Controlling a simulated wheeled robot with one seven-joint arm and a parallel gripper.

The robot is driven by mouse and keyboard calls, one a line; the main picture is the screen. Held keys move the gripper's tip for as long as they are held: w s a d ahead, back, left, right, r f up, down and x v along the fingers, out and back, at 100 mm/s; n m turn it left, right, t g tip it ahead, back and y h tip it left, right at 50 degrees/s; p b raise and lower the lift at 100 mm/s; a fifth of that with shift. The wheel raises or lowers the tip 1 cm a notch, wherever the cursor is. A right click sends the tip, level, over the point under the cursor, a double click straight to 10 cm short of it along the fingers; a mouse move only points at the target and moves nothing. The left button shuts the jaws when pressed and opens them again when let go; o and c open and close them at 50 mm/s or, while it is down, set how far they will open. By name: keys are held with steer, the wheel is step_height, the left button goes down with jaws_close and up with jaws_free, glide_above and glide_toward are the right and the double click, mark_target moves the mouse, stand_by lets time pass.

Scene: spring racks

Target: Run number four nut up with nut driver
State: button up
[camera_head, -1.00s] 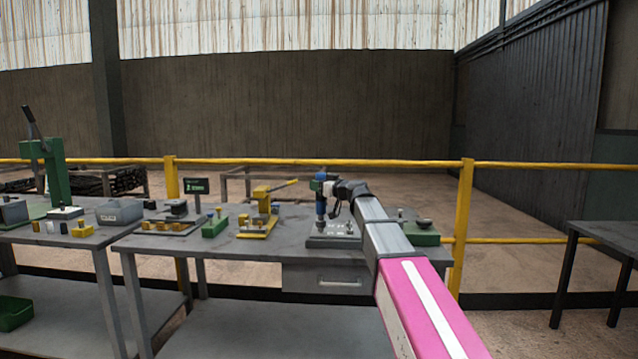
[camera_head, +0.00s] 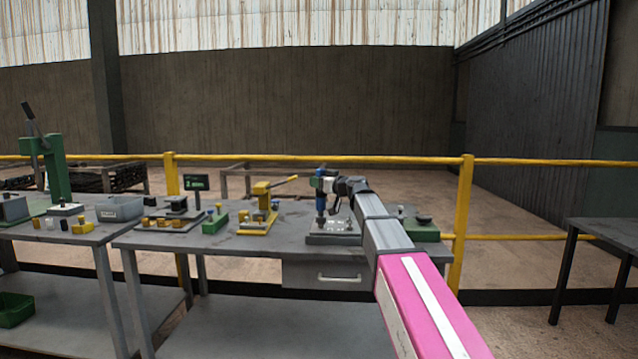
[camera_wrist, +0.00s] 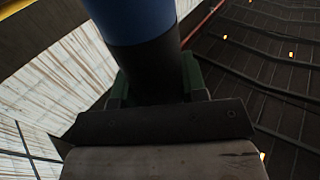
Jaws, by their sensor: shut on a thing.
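My gripper (camera_head: 326,183) is at the far end of my arm, above the right part of the bench. It is shut on the blue and dark nut driver (camera_head: 321,203), which hangs upright with its tip down at a grey plate fixture (camera_head: 335,238). In the wrist view the driver's blue and black body (camera_wrist: 143,35) stands between the green finger pads. The number four nut cannot be made out; the driver and arm cover part of the plate. I cannot tell whether the tip touches a nut.
A yellow toggle clamp (camera_head: 262,210) stands left of the plate, with a green block (camera_head: 215,222) and a small display (camera_head: 196,182) further left. A green tray (camera_head: 424,232) lies right of the plate. A yellow railing (camera_head: 400,161) runs behind the bench.

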mark_target(325, 170)
steer(key=o, duration=0.4)
steer(key=shift+c, duration=0.2)
jaws_close()
steer(key=shift+f, duration=1.25)
stand_by(2.0)
steer(key=shift+r, duration=3.55)
